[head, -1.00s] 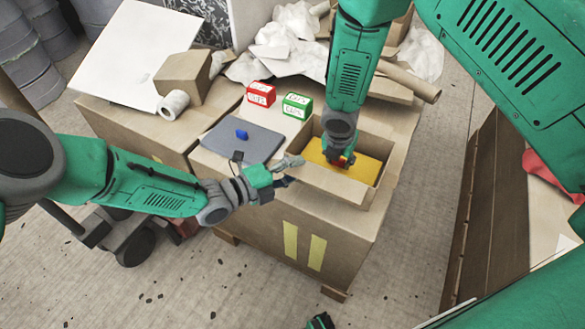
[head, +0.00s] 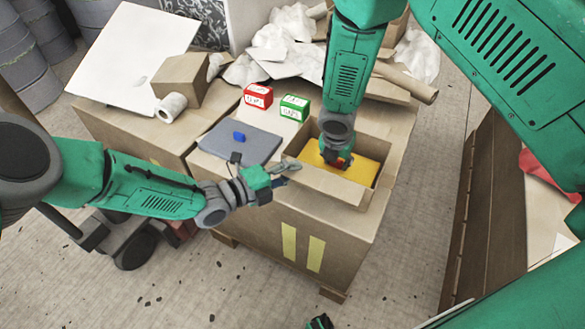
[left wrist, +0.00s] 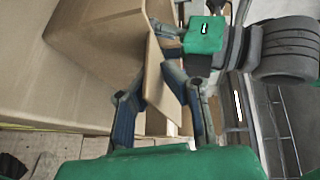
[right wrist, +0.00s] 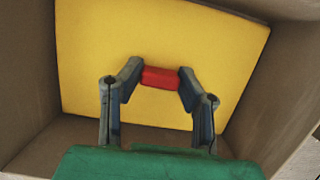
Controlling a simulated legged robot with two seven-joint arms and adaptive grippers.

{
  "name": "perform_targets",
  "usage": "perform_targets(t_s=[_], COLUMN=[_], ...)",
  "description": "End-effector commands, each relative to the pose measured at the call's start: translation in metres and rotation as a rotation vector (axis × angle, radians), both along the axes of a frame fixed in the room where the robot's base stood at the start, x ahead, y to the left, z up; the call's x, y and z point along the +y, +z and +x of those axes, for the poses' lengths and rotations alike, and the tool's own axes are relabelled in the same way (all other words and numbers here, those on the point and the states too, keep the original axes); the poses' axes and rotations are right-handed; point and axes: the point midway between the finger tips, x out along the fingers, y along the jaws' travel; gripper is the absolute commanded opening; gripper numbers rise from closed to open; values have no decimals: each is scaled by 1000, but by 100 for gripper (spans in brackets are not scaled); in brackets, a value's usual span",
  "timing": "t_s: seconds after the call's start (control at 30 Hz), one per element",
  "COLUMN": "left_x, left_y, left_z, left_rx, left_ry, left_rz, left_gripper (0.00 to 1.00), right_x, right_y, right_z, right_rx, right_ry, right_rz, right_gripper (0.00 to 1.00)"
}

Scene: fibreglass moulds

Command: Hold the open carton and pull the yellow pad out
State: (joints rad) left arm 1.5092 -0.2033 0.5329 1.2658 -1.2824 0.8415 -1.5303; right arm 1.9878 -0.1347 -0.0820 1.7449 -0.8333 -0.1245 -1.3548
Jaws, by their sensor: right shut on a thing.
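The open carton (head: 335,184) stands on a large cardboard box. The yellow pad (head: 366,169) lies inside it and fills much of the right wrist view (right wrist: 190,60). My right gripper (head: 338,163) reaches down into the carton. It is shut on a red grip piece (right wrist: 160,78) on the pad's face. My left gripper (head: 289,169) is at the carton's near left corner. In the left wrist view its fingers (left wrist: 158,85) stand apart on either side of a carton wall (left wrist: 172,85). Contact with both sides of that wall is unclear.
A grey board (head: 240,148) with a small blue piece (head: 239,136) lies left of the carton. Red (head: 258,97) and green (head: 294,107) boxes stand behind. A tape roll (head: 170,106), crumpled paper (head: 283,52) and a cardboard tube (head: 410,83) lie further back.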

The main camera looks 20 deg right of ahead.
Motion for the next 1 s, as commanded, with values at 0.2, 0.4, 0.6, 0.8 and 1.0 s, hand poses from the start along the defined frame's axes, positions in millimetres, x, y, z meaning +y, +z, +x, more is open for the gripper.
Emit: perform_targets(t_s=[0.2, 0.4, 0.6, 0.8, 1.0], left_x=[4, 4, 4, 4, 4], left_y=[-9, -9, -9, -9, -9], left_z=[-1, -2, -2, -2, -2], left_rx=[10, 10, 10, 10, 10], left_ry=[2, 2, 2, 2, 2], left_rz=[18, 18, 18, 18, 18], left_gripper=[0, 0, 0, 0, 0], right_x=[0, 0, 0, 0, 0], right_y=[-2, -2, 8, 18, 28], right_z=[-3, -3, -1, -1, 0], right_rx=[7, 6, 3, 2, 1], right_ry=[-1, 0, -1, -1, 0], right_rz=[-1, -1, 0, 0, -1], right_gripper=[2, 2, 2, 2, 2])
